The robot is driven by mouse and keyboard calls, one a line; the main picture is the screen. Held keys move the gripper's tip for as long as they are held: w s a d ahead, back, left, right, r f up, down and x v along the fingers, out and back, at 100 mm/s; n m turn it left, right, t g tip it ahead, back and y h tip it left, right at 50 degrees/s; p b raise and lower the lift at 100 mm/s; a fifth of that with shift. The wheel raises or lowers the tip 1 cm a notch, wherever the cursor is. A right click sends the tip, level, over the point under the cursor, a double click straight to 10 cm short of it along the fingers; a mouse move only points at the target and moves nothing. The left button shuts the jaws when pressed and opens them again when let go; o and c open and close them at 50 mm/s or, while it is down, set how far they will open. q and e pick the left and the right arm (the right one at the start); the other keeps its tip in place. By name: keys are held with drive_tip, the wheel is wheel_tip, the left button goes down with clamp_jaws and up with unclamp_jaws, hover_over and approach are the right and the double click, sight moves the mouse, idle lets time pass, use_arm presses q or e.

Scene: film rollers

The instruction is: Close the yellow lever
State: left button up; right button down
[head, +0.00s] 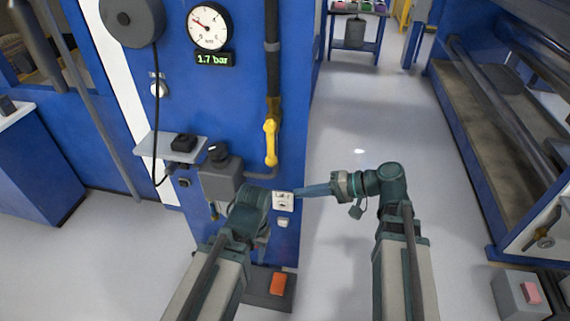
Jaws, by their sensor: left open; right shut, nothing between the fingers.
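The yellow lever (270,143) is on the dark vertical pipe on the blue machine front, below the pressure gauge. It hangs nearly straight down, in line with the pipe, and neither gripper touches it. My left gripper (262,236) is open, low in front of the machine and below the lever; its fingers are mostly hidden behind my own wrist. My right gripper (304,191) is shut and empty. It points left, with its tips by the small white switch plate (283,201), below and right of the lever.
The gauge (208,28) has a display (212,59) reading 1.7 bar. A grey box (220,180) with a black knob and a small shelf (171,147) stick out left of the lever. A red pedal (278,284) stands on the floor.

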drive_tip(key=w+d+r+m+t+y+b, duration=0.2)
drive_tip(key=d+r+t+y, duration=0.1)
drive_tip(key=d, duration=0.5)
wheel_tip(320, 180, up, 3)
drive_tip(key=shift+w+f+t, duration=0.1)
drive_tip(key=shift+w+t, duration=0.25)
drive_tip(key=shift+t, duration=0.35)
approach(271, 145)
drive_tip(key=w+a+f, duration=0.3)
drive_tip(key=a, duration=0.2)
drive_tip(key=shift+w, duration=0.35)
drive_tip(key=shift+a, duration=0.3)
